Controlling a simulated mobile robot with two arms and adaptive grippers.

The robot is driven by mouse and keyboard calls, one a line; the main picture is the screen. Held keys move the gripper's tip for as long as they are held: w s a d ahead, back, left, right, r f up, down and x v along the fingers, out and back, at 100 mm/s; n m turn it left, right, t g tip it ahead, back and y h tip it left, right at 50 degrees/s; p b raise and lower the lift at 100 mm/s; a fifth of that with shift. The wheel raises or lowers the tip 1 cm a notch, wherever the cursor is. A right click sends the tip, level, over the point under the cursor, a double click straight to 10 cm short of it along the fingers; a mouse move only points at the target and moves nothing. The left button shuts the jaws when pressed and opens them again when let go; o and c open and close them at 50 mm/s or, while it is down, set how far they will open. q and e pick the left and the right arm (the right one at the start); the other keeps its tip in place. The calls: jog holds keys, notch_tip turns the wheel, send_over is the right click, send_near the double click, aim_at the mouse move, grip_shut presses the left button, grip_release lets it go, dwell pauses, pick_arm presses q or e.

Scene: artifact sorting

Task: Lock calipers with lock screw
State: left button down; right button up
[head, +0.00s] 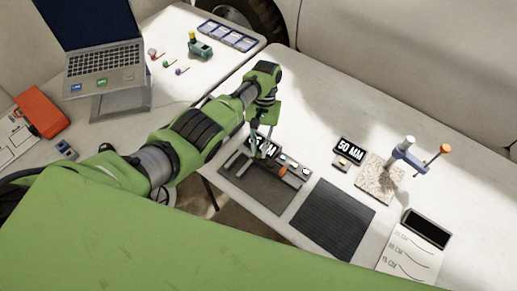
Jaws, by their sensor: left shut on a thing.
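The calipers (271,169) are a small grey tool lying over the dark tray (252,188) near the table's front edge. A small orange part (283,171) shows at their right; I cannot tell whether it is the lock screw. My left gripper (259,150) reaches down over the tray, at the left part of the calipers, and is shut on them. The fingers hide part of the tool and of a black label behind it. My right gripper is out of view.
A dark ribbed mat (333,218) lies right of the tray. Behind it are a "50 MM" display (350,149) and a speckled block (379,178) with a blue-and-orange clamp-like tool (410,157). A white sheet (408,257) lies at right. A laptop (104,62) stands on the left table.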

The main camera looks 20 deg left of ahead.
pick_arm(q)
jog(key=m+y, duration=0.1)
jog(key=m, duration=0.2)
jog(key=shift+d, duration=0.2)
jog(key=shift+m+y, duration=0.3)
jog(key=shift+m, duration=0.2)
jog(key=c, duration=2)
grip_release()
jog(key=v, duration=1.2)
jog(key=shift+s, duration=0.1)
